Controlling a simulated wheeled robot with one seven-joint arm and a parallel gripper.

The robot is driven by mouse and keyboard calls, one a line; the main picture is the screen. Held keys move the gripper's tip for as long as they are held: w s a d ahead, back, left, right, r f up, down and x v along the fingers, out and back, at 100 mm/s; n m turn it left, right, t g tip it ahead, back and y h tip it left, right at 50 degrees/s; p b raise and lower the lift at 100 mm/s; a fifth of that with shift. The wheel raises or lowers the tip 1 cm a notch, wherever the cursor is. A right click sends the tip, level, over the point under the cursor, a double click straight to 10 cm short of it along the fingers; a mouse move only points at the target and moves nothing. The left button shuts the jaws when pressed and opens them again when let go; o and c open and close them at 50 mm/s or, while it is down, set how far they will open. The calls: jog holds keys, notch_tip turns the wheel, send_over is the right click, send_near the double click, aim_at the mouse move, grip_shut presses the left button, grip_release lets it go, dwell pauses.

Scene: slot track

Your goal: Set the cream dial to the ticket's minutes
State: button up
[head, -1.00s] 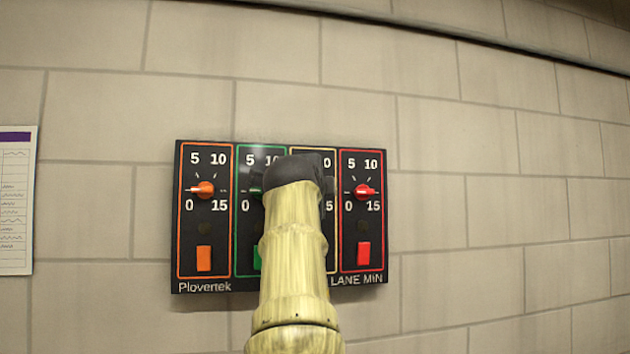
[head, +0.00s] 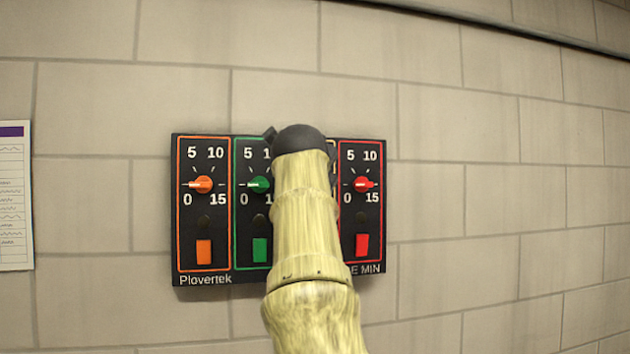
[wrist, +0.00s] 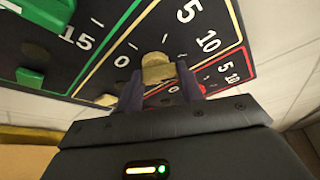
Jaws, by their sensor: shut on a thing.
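The cream dial (wrist: 156,66) shows in the wrist view on the cream-framed panel, with 5, 10 and 0 printed around it. My gripper (wrist: 159,82) has one finger on each side of the dial and is shut on it. The dial's pointer cannot be made out. In the head view my arm covers the cream dial and nearly all of its panel. No ticket with readable minutes shows.
The black control board (head: 278,280) on the block wall also carries an orange dial (head: 203,184), a green dial (head: 259,184) and a red dial (head: 362,184), each above a coloured button. A paper sheet (head: 12,195) hangs at far left.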

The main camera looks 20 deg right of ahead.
jog(key=shift+f, duration=0.1)
jog(key=o, duration=1)
jog(key=b+v, duration=0.4)
jog(key=v, duration=1.3)
jog(key=shift+s+b, duration=0.2)
jog(key=shift+b, duration=0.2)
